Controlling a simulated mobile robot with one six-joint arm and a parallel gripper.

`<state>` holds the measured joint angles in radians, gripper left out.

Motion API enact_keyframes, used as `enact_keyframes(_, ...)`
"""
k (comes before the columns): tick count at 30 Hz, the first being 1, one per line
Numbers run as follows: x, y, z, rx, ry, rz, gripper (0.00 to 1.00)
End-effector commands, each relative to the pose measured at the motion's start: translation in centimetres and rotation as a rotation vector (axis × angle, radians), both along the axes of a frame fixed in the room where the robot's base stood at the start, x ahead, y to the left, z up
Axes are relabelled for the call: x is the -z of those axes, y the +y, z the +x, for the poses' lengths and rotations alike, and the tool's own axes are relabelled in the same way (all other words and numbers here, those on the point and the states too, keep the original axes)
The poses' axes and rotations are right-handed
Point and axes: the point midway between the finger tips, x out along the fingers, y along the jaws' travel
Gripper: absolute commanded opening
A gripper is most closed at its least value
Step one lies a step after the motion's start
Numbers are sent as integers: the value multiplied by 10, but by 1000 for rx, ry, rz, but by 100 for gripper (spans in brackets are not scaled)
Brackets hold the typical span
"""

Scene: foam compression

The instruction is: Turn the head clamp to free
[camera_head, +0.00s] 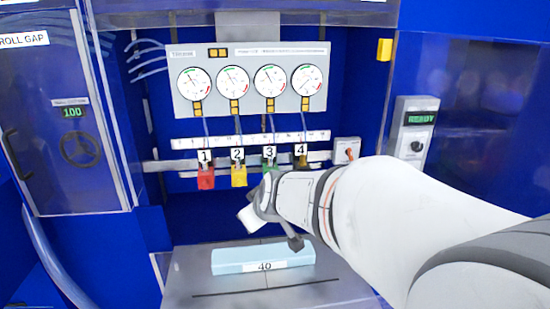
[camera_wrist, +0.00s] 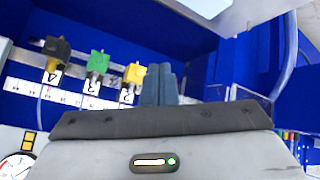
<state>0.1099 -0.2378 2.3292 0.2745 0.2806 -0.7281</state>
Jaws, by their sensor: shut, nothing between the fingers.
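A small grey box with an orange-red lever (camera_head: 346,152) sits on the rail right of tag 4. It may be the head clamp, but I read no label on it. My gripper (camera_head: 295,242) is in front of the rail, lower and to the left of this box, above the blue foam block. In the wrist view my gripper (camera_wrist: 161,84) shows its two dark fingers together, shut and empty. The small box is not clearly seen in the wrist view.
Numbered handles hang on the rail: red (camera_head: 206,178), yellow (camera_head: 239,175), green (camera_wrist: 97,63) and dark (camera_wrist: 55,50). A gauge panel (camera_head: 215,52) is above. A light-blue foam block (camera_head: 232,261) lies on the grey table (camera_head: 185,290). A control box (camera_head: 414,120) stands right.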

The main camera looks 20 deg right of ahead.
Motion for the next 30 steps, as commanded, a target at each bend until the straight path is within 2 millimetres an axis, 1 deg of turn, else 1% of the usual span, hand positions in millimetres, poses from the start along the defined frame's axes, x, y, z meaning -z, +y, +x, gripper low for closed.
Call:
enact_keyframes(1,6,-15,31,-12,-71,-67,0)
enact_keyframes(2,5,-26,49,-18,-119,-120,0)
enact_keyframes(3,4,-42,70,-18,-174,-201,0)
enact_keyframes(5,2,-64,101,-21,-261,-319,0)
enact_keyframes(6,1,-81,119,-13,-307,-412,0)
enact_keyframes(8,3,-112,140,20,-350,-565,0)
enact_keyframes(9,5,-133,151,49,-366,-672,0)
enact_keyframes(10,7,-149,158,73,-370,-753,0)
enact_keyframes(11,9,-165,164,98,-368,-835,0)
enact_keyframes(12,12,-185,169,132,-357,-941,0)
enact_keyframes(15,21,-229,172,217,-291,-1184,0)
enact_keyframes(18,29,-260,168,286,-198,-1369,0)
enact_keyframes(21,35,-279,163,333,-119,-1488,0)
enact_keyframes(24,36,-289,159,357,-72,-1550,0)
enact_keyframes(27,34,-298,161,366,-56,-1570,0)
enact_keyframes(30,31,-309,168,366,-56,-1571,0)
